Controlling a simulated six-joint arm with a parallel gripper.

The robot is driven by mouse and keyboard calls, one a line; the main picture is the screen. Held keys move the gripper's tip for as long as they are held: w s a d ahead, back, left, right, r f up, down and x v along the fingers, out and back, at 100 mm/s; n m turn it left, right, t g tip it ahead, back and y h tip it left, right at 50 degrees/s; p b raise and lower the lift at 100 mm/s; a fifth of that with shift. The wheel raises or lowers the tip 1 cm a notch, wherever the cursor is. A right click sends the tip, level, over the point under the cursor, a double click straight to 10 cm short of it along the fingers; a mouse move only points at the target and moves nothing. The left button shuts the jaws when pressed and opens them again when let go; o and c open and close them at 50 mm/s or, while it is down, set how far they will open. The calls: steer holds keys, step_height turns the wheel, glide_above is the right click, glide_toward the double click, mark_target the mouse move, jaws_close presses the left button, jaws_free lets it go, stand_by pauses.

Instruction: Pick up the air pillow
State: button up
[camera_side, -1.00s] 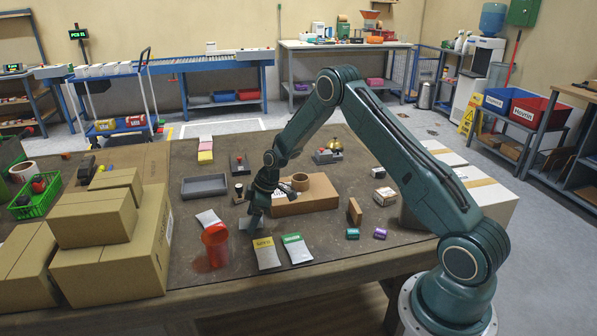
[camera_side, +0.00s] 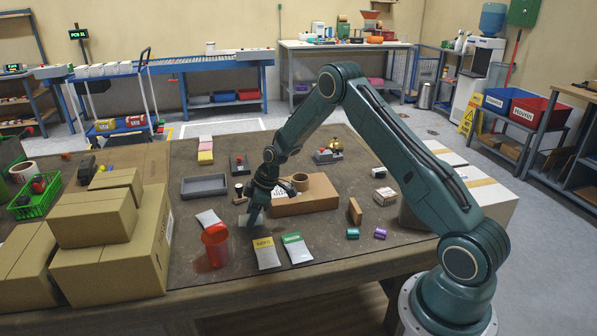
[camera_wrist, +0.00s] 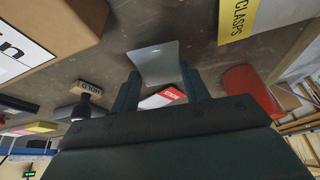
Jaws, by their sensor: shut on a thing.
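The air pillow is a small, pale, see-through sheet-like pouch. It shows between my fingertips in the wrist view (camera_wrist: 154,60) and as a pale patch below my gripper in the side view (camera_side: 243,220). My gripper (camera_side: 254,214) points down at the table, left of the flat cardboard box. In the wrist view my gripper's two dark fingers (camera_wrist: 160,80) are on either side of the pillow's near end and shut on it. I cannot tell clearly whether the pillow is clear of the table.
A red cup (camera_side: 216,245) stands close at front left, a white-and-red packet (camera_side: 208,218) behind it. Yellow (camera_side: 266,252) and green (camera_side: 296,248) packets lie in front. A grey tray (camera_side: 204,187) lies behind.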

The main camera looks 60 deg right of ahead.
step_height(320, 180, up, 19)
stand_by(0.5)
stand_by(0.5)
